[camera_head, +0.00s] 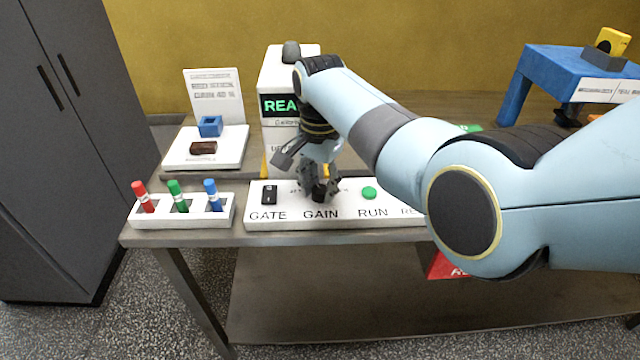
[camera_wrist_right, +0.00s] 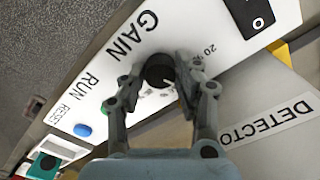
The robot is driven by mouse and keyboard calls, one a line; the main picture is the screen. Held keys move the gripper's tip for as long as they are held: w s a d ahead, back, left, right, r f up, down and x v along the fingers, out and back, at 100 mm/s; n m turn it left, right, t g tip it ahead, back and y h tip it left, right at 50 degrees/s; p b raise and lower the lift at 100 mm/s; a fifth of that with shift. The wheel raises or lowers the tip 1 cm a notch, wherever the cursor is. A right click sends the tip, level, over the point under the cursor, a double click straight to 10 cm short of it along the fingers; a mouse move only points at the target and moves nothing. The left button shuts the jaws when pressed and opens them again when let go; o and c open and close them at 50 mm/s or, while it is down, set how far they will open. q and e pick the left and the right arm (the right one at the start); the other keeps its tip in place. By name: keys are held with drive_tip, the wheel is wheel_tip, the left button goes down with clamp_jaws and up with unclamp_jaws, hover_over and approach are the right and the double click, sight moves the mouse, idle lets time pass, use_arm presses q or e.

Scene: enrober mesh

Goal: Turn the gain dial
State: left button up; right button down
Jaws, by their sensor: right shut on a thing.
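The gain dial (camera_head: 318,196) is a black round knob above the word GAIN on the white control panel (camera_head: 283,225). My right gripper (camera_head: 320,187) reaches down over it and is shut on it. In the right wrist view the dial (camera_wrist_right: 158,70) sits between the two grey fingertips, with a light pointer mark on its lower right side. Scale marks ring it; a "20" is readable and others are partly hidden by the fingers. My left gripper is not in view.
A black gate switch (camera_head: 269,194) is left of the dial and a green run button (camera_head: 369,193) right of it. My right arm hides the panel's right end. A marker rack (camera_head: 136,222) stands left. The display unit (camera_head: 275,80) stands behind.

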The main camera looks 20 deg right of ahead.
drive_tip(key=n+p, duration=0.2)
drive_tip(key=shift+r+n, duration=0.15)
drive_tip(key=shift+n, duration=0.25)
drive_tip(key=shift+n+p, duration=0.7)
drive_tip(key=shift+n, duration=0.5)
drive_tip(key=shift+n+p, duration=0.45)
drive_tip(key=shift+n, duration=0.85)
drive_tip(key=c, duration=0.9)
unclamp_jaws()
drive_tip(key=shift+c, duration=0.2)
